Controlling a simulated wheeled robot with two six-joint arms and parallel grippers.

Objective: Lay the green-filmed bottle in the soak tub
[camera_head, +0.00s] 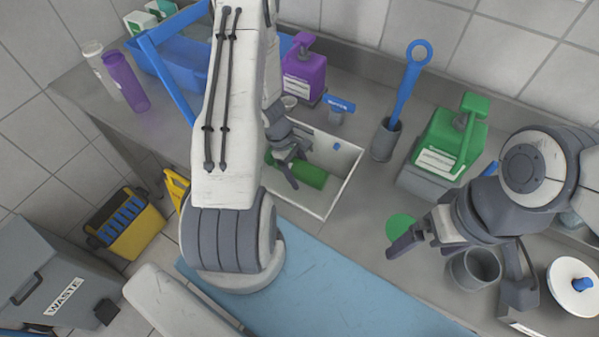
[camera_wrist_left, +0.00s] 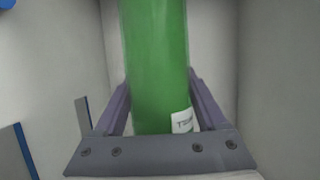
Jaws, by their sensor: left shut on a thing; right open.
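The green-filmed bottle (camera_head: 311,176) lies within a white rectangular basin (camera_head: 345,172), low between its walls; whether it touches the floor is unclear. It also shows in the left wrist view (camera_wrist_left: 157,65), running between the two fingers, with a white label near the palm. My left gripper (camera_head: 289,168) reaches down into the basin and is shut on the bottle, hiding its middle. My right gripper (camera_head: 420,238) is open and empty above the counter, right of the basin.
A blue-framed tub (camera_head: 160,66) stands at the back left, beside a purple bottle (camera_head: 126,82). Purple (camera_head: 304,70) and green (camera_head: 449,140) dispensers and a brush holder (camera_head: 386,139) stand along the back. A grey cup (camera_head: 475,268) is near my right gripper. A blue mat (camera_head: 340,290) lies in front.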

